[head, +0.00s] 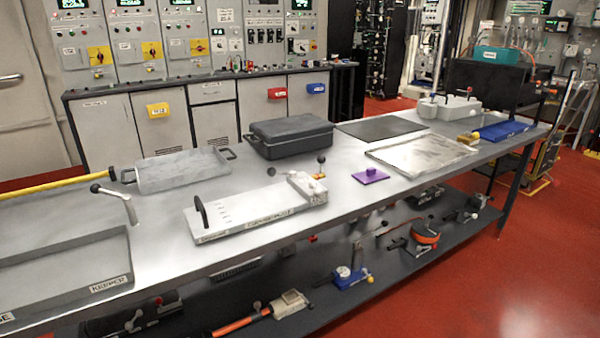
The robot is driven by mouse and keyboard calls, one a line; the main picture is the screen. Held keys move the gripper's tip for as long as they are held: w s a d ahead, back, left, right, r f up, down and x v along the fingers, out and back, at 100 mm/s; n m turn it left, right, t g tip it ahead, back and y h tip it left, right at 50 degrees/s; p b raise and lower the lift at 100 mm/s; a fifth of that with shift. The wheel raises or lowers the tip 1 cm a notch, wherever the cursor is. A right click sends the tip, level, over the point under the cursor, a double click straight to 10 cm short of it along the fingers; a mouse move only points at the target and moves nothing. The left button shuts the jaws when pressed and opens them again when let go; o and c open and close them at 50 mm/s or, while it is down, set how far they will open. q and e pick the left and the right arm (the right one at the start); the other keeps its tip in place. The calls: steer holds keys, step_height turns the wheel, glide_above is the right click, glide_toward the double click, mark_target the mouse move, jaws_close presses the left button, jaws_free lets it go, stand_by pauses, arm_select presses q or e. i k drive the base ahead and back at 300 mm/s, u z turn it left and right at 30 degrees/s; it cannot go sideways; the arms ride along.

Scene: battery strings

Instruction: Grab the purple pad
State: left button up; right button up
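The purple pad (370,176) is a small flat plate with a little knob on top. It lies on the metal bench (160,222), near the front edge, right of the middle in the head view. Nothing covers it. Neither of my grippers shows in the head view.
A silver fixture with a black handle (250,212) lies left of the pad. A dark case (290,138) stands behind it, and a flat metal tray (422,153) lies to its right. A grey tray (60,270) is at the left. Tools fill the lower shelf (390,262).

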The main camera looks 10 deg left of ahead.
mark_target(371, 174)
steer(key=z, duration=1.1)
steer(key=i, duration=3.55)
steer(key=u, duration=3.1)
